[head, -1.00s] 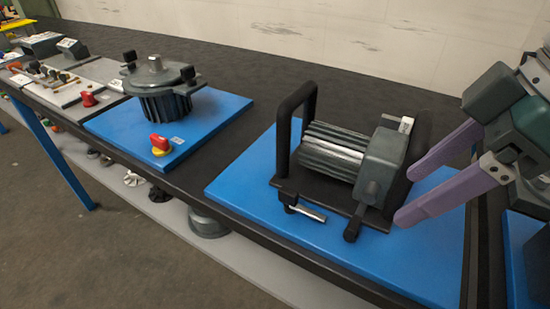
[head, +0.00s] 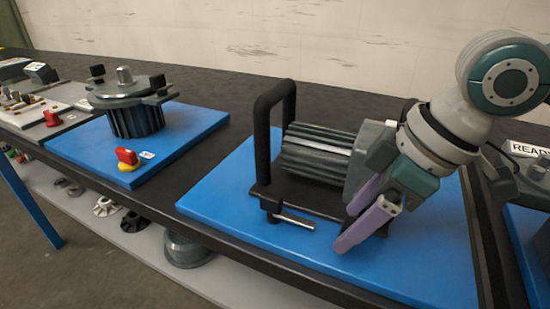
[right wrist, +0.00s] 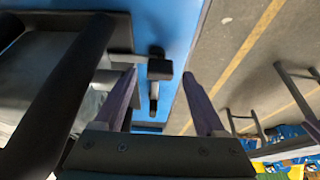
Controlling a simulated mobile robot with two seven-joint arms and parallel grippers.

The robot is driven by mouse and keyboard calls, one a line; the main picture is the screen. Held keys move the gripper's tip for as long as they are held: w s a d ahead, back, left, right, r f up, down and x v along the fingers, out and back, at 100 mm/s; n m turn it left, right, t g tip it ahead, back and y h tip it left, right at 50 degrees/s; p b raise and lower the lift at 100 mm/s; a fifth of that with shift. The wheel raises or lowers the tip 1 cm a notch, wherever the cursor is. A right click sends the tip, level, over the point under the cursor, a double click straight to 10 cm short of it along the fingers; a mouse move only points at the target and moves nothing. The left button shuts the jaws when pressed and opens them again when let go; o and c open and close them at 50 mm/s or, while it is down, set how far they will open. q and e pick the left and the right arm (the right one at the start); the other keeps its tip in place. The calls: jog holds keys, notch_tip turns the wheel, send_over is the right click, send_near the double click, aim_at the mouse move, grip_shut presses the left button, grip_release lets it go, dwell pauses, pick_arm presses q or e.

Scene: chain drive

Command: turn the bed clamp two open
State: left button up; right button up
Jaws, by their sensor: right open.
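The motor (head: 318,150) lies on a black bed plate (head: 310,195) on a blue board. One bed clamp (head: 270,208) with a silver lever (head: 294,219) sits at the plate's front left corner. A second clamp, at the front right corner, is hidden behind my gripper in the head view. My right gripper (head: 348,226) is open at that corner, its purple fingers pointing down to the left. In the right wrist view a dark clamp knob (right wrist: 160,69) shows between the open fingertips, apparently touching neither. I cannot tell which clamp is number two. My left gripper is out of view.
A black hoop handle (head: 262,130) rises at the plate's left end. The blue board (head: 225,190) is clear at its left and front. A READY sign (head: 528,149) is at right.

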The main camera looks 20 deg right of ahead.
jog(key=shift+f, duration=0.1)
jog(key=shift+c, duration=0.4)
grip_shut()
